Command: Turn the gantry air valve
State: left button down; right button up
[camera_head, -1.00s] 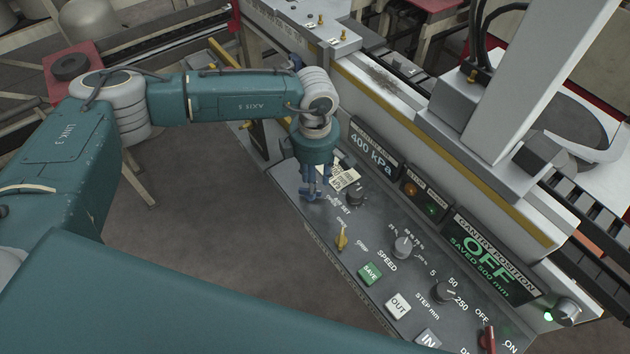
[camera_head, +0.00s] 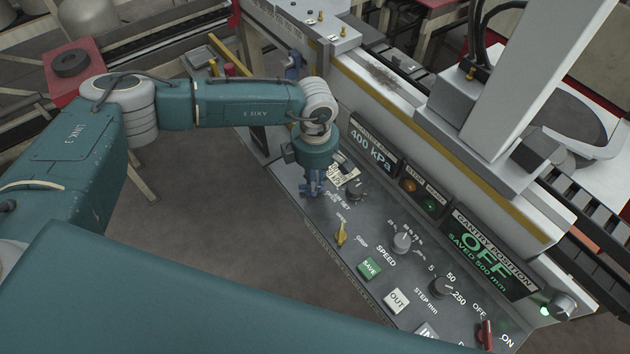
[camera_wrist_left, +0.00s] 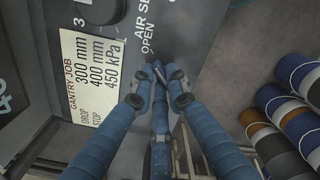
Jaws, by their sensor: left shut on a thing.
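My left gripper (camera_head: 312,190) reaches down to the upper left end of the grey control panel (camera_head: 322,212). In the left wrist view its blue fingers (camera_wrist_left: 158,73) come together at the panel edge, beside printed words that read "AIR S…" and "OPEN". They are shut on a small dark piece there, apparently the air valve's handle. The fingertips hide most of it, and I cannot tell which way it is turned. The pressure display (camera_head: 372,152) reads 400 kPa. My right gripper does not show.
A gantry job card (camera_wrist_left: 92,75) lies beside the fingers. A dark knob (camera_head: 355,190), a yellow switch (camera_head: 341,234), a speed knob (camera_head: 403,242) and a green SAVE button (camera_head: 370,267) are on the panel. The gantry position display (camera_head: 490,255) reads OFF. Striped blue cylinders (camera_wrist_left: 292,125) are at the right.

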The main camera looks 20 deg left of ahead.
pick_arm(q)
jog(key=n+b, duration=0.4)
jog(key=shift+w+a+f, duration=0.1)
jog(key=shift+w+f, duration=0.05)
jog(key=shift+w, duration=0.1)
jog(key=n+b, duration=0.2)
jog(key=shift+w+a+n, duration=0.1)
jog(key=shift+n, duration=0.3)
jog(key=n+b, duration=0.3)
jog(key=shift+a+n, duration=0.2)
jog(key=shift+n, duration=0.1)
jog(key=n+b, duration=0.2)
jog(key=n, duration=0.1)
jog(key=n+b, duration=0.1)
jog(key=shift+a, duration=0.25)
jog(key=shift+a+r+n+b, duration=0.15)
jog(key=shift+n+b, duration=0.2)
jog(key=shift+n, duration=0.5)
jog(key=shift+r+n+b, duration=0.1)
jog(key=shift+n+b, duration=0.25)
jog(key=shift+n, duration=0.5)
jog(key=c, duration=1.7)
grip_release()
